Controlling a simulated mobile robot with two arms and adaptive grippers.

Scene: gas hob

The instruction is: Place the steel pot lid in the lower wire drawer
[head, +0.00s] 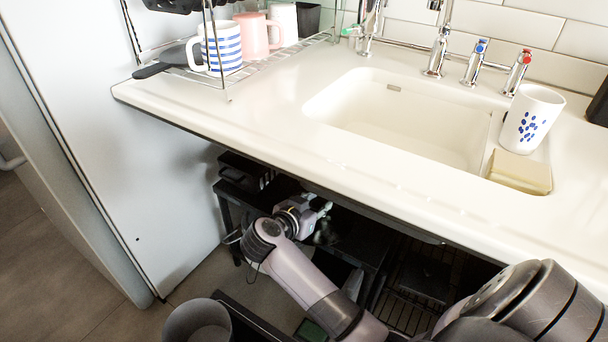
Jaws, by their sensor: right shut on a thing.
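My right gripper (320,211) reaches under the front edge of the counter, into the dark open space below the sink. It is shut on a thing. A small, dark, shiny metal shape (324,233) shows just below the fingers. It looks like part of the steel pot lid, but shadow and the gripper hide most of it. Dark wire racks (408,313) show low down under the counter, to the right of my forearm. I cannot tell clearly which of them is the lower wire drawer. My left gripper is not in view.
The counter edge (300,174) hangs close above my right gripper. A black shelf unit (238,172) stands to its left, under the counter. A grey bin (197,322) is at the bottom. Mugs, including a striped one (222,48), and a spotted cup (531,120) stand on top.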

